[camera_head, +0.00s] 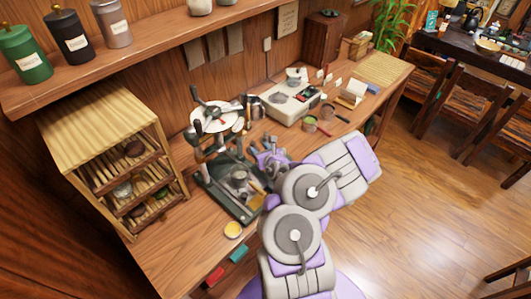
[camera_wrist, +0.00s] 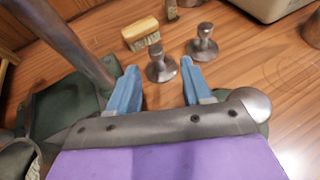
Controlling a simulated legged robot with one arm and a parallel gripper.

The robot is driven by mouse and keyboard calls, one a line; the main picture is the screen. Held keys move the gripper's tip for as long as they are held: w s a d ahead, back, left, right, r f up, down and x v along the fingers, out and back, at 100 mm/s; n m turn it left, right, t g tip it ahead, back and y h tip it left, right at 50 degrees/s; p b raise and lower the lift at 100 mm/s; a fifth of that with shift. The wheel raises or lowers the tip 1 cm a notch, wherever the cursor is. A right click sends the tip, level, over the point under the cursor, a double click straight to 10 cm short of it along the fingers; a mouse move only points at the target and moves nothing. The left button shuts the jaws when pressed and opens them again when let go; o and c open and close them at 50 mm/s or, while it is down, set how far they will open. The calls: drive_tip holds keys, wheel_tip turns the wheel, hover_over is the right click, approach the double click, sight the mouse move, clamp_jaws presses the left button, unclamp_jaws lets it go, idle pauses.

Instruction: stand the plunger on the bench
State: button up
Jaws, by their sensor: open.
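My gripper (camera_wrist: 160,66) is open, with its blue fingers apart. A metal plunger-like piece (camera_wrist: 161,70), with a wide round foot and a narrow stem, stands upright on the wooden bench (camera_wrist: 245,75), in line with the gap between the fingertips. I cannot tell whether it is within the jaws or just beyond them. A similar metal piece (camera_wrist: 203,46) with a round knob stands upright just behind and to its right. I cannot tell which of the two is the plunger. In the head view, my gripper (camera_head: 270,160) is beside the dark press (camera_head: 232,187), partly hidden by my arm.
A wooden brush (camera_wrist: 141,34) lies behind the metal pieces. The press's dark base and metal post stand close on the gripper's left. A slatted cabinet (camera_head: 110,150) stands at left, a white scale-like device (camera_head: 293,104) farther back. Bench at right in the wrist view is mostly clear.

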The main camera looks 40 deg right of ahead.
drive_tip(key=shift+p+v, duration=1.1)
drive_tip(key=shift+v, duration=1.8)
drive_tip(key=shift+s+f, duration=0.1)
drive_tip(key=shift+f, duration=0.05)
